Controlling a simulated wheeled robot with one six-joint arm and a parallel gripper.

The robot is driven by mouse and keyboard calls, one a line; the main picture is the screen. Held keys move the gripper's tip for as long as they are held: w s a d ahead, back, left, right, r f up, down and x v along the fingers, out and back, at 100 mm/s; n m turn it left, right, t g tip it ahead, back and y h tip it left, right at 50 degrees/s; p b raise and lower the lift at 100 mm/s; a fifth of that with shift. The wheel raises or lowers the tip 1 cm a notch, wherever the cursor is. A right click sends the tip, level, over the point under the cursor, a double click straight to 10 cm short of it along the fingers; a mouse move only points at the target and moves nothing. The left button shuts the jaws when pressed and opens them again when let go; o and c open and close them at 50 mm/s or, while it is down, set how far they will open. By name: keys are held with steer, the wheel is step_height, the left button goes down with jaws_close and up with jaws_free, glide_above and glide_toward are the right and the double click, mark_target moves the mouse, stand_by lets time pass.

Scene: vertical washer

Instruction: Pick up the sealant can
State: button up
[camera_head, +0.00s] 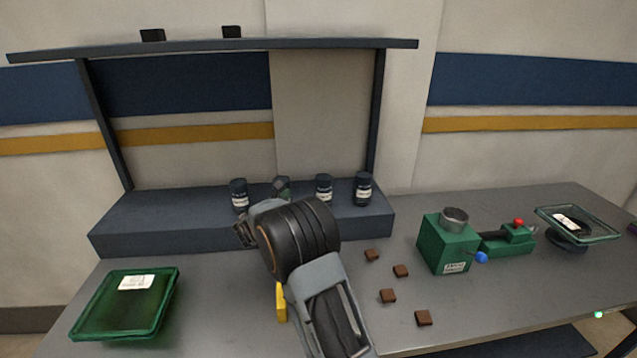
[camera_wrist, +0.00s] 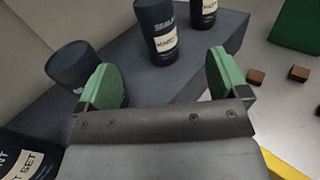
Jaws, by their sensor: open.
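Several dark cans stand on the raised shelf. In the wrist view, one can (camera_wrist: 160,35) has a cream label and lettering that seems to start "SEAL"; it stands beyond the gap between my fingers. In the head view it appears to be the can (camera_head: 324,187) right of my gripper. Another dark can (camera_wrist: 68,65) is partly hidden behind my left finger, its label out of sight. A can at the lower left (camera_wrist: 22,155) reads "NT SET". My gripper (camera_wrist: 162,80) is open, its green pads apart with nothing between them.
The raised shelf (camera_head: 150,225) has a dark frame above it. A green tray (camera_head: 125,305) lies at the left. Several brown blocks (camera_head: 388,296) lie right of my arm. A green machine (camera_head: 445,245) and a scale-like dish (camera_head: 578,225) stand further right.

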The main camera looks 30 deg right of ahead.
mark_target(324, 180)
steer(key=x, duration=0.2)
steer(key=p+x, duration=0.1)
steer(key=x, duration=0.2)
steer(key=p+x, duration=0.1)
steer(key=x, duration=0.2)
steer(key=shift+w+r, duration=0.3)
steer(key=shift+w, duration=0.1)
steer(key=shift+r+p+x, duration=0.1)
steer(key=shift+p+x, duration=0.55)
steer(key=shift+x, duration=0.5)
steer(key=shift+r+p+x, duration=0.15)
steer(key=shift+p+x, duration=0.5)
steer(key=shift+x, duration=0.55)
steer(key=shift+w+d+f, duration=0.1)
steer(key=shift+w+d, duration=0.05)
steer(key=shift+d, duration=0.45)
steer(key=c, duration=1.2)
steer(key=shift+c, duration=0.3)
